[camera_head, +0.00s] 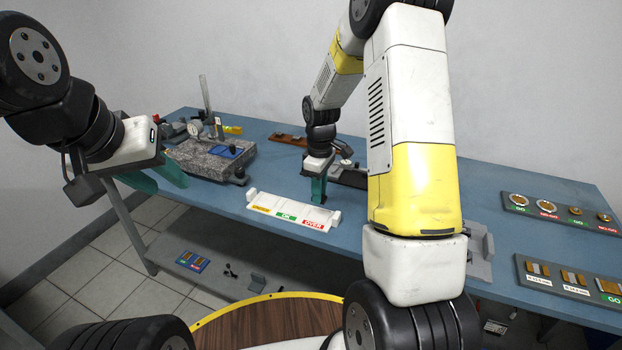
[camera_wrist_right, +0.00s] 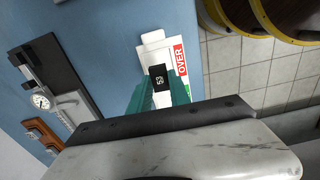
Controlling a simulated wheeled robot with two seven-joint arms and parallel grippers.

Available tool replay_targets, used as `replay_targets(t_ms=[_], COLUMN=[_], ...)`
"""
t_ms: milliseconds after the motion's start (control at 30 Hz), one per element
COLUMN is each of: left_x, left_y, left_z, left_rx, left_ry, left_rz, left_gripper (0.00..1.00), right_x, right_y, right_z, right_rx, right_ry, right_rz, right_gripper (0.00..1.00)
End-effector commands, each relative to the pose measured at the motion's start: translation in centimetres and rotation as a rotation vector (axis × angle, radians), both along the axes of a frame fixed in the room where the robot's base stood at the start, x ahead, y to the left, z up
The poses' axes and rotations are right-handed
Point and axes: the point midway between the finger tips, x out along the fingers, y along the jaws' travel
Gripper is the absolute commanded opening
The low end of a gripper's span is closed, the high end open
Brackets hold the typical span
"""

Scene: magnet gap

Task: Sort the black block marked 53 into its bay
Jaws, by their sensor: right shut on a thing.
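The black block marked 53 (camera_wrist_right: 158,77) shows in the right wrist view between the teal fingertips of my right gripper (camera_wrist_right: 160,88). My right gripper (camera_head: 318,194) is shut on it. In the head view the block is not clearly visible. The white sorting tray (camera_head: 253,196) has yellow, green OK and red OVER labels. In the head view the fingers are at the tray's back side, towards its OVER end. In the right wrist view the block overlaps the tray (camera_wrist_right: 150,57) beside the OVER label; I cannot tell whether it touches. My left gripper (camera_head: 160,181) is open and empty, left of the table.
The blue table (camera_head: 225,187) carries a granite plate (camera_head: 205,158) with instruments at the left. Labelled boards (camera_head: 520,208) lie at the right. A lower shelf (camera_head: 225,282) is under the table.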

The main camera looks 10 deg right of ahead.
Motion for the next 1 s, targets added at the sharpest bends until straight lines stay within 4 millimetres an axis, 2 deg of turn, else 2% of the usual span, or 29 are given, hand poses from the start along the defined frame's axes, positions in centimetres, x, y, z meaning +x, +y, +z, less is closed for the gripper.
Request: replay_targets(t_ms=[467, 1000], left_x=[0.0, 0.0], left_y=[0.0, 0.0], left_z=[0.0, 0.0], left_rx=[0.0, 0.0], left_ry=[0.0, 0.0], left_rz=[0.0, 0.0], left_gripper=[0.38, 0.38], right_x=[0.1, 0.1], right_y=[0.0, 0.0], right_z=[-0.2, -4.1], right_rx=[0.0, 0.0], right_ry=[0.0, 0.001], right_rz=[0.029, 0.027], right_gripper=[0.0, 0.0])
